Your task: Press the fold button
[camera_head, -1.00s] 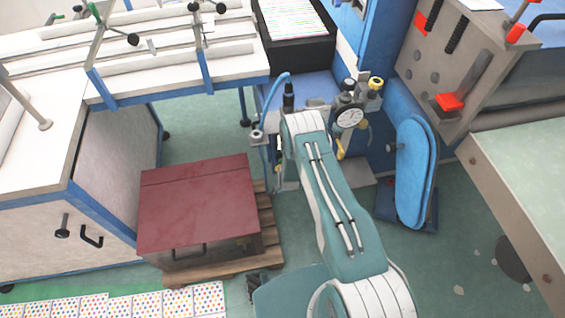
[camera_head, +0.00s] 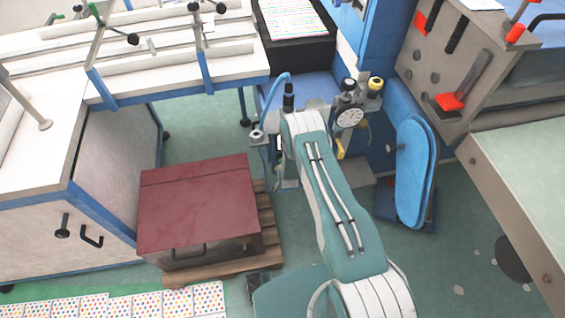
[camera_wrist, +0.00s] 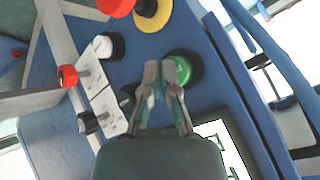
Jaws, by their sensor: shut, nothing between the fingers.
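In the wrist view a blue panel (camera_wrist: 205,110) carries a round green button (camera_wrist: 181,69) in a dark ring. My gripper (camera_wrist: 161,68) is shut and empty, with its fingertips over the panel. The right fingertip overlaps the left edge of the green button in the picture; I cannot tell whether it touches. No readable label shows which button is the fold button. In the head view my own arm hides the gripper and the green button cannot be made out.
A white plate (camera_wrist: 102,100) with red and black knobs lies left of the fingers. A red button with a yellow base (camera_wrist: 151,13) is above. The head view shows a dark red box (camera_head: 200,205) on a pallet, a gauge (camera_head: 349,117) and a blue padded board (camera_head: 414,172).

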